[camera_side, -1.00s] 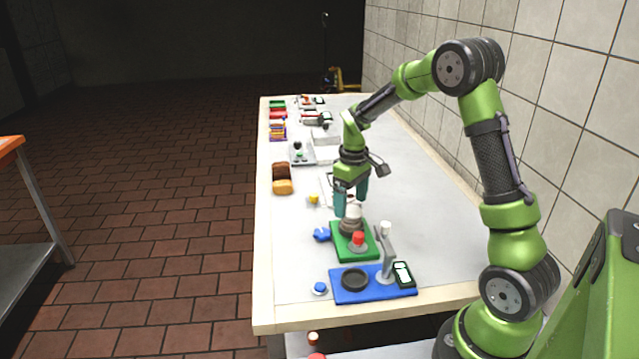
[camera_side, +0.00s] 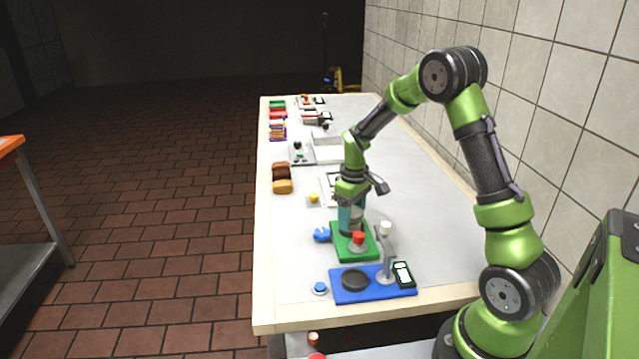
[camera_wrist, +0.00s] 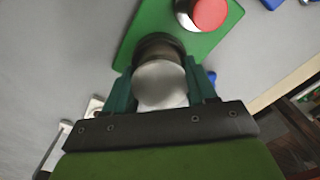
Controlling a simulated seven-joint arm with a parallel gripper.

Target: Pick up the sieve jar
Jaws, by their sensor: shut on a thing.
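The sieve jar (camera_wrist: 162,82) has a pale, whitish round top and stands in a dark round holder (camera_wrist: 158,45) on a green board (camera_side: 366,252). My gripper (camera_wrist: 160,88) is around the jar, with one teal finger on each side, shut on it. In the side view my gripper (camera_side: 351,218) is low over the back of the green board and its fingers hide most of the jar. The lower part of the jar is hidden in the wrist view.
A red button (camera_side: 358,238) sits on the green board in front of the jar. A blue board (camera_side: 345,293) with a black round plate and a grey stand is nearer the camera. A blue object (camera_side: 322,235) lies left of the green board. Bread (camera_side: 282,178) lies farther back.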

